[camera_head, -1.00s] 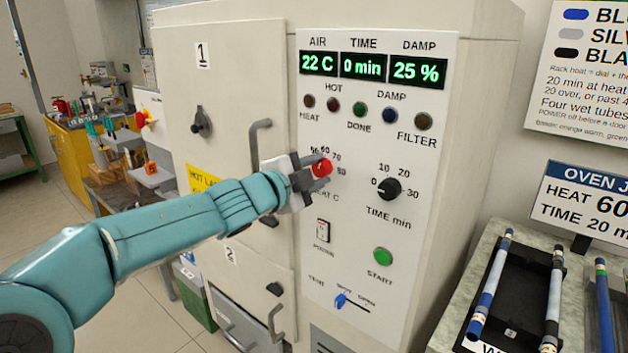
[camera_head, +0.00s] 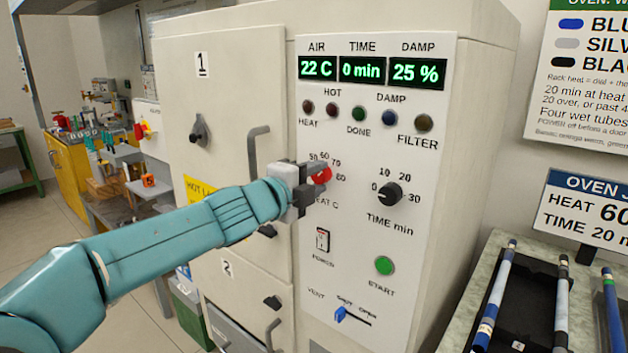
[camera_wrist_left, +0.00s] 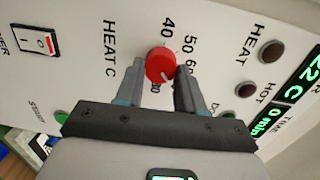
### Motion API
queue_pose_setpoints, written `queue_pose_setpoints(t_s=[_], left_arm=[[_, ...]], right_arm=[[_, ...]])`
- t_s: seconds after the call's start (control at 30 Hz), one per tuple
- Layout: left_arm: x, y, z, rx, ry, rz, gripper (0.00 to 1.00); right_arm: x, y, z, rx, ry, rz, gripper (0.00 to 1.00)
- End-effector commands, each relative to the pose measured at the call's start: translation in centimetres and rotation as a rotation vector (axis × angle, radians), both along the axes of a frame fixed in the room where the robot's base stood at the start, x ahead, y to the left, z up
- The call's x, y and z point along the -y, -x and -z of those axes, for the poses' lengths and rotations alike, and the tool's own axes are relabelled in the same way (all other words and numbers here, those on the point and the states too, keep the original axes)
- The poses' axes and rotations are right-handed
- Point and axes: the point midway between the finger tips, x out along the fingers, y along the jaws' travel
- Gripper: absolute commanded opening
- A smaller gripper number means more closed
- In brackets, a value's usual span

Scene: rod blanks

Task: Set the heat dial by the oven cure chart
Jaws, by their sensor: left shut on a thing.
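The red heat dial (camera_head: 321,174) sits on the oven's front panel, its scale numbers around it. It also shows in the left wrist view (camera_wrist_left: 160,63), with a white mark on its lower right side; I cannot read the exact setting. My left gripper (camera_head: 311,184) is shut on this dial, one finger on each side in the left wrist view (camera_wrist_left: 158,80). The oven chart (camera_head: 590,80) hangs on the right wall, partly cut off. A job card (camera_head: 585,212) below it reads HEAT 60 and TIME 20. My right gripper is not in view.
The displays (camera_head: 372,70) read 22 C, 0 min and 25 %. A black time dial (camera_head: 389,193), power switch (camera_head: 322,239), green start button (camera_head: 384,265) and blue vent slider (camera_head: 341,313) share the panel. A door handle (camera_head: 257,150) is close left. A rack with tubes stands right.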

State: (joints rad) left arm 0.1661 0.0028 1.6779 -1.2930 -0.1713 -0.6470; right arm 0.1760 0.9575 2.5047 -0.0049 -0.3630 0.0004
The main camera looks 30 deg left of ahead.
Motion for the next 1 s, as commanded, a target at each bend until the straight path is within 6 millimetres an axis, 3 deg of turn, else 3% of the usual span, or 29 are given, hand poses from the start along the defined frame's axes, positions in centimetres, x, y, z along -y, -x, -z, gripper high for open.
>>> queue_pose_setpoints(t_s=[0.23,0.27,0.33,0.73,0.87,1.0], left_arm=[[0.0,0.0,0.0,0.0,0.0,-0.001,0.07],[0.0,0.0,0.0,0.0,0.0,-0.001,0.41],[0.0,0.0,0.0,0.0,0.0,-0.001,0.63],[-0.1,0.9,-0.2,0.002,0.001,-0.001,0.63],[-0.1,3.3,-0.4,0.003,0.0,-0.002,0.63],[-0.3,7.1,-0.9,0.002,-0.001,-0.004,0.63]], right_arm=[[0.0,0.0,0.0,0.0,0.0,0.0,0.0],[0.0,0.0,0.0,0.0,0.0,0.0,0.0],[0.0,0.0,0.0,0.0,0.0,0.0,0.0],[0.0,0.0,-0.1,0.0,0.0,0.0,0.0],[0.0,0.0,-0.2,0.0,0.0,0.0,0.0],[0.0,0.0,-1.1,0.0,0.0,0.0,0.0]])
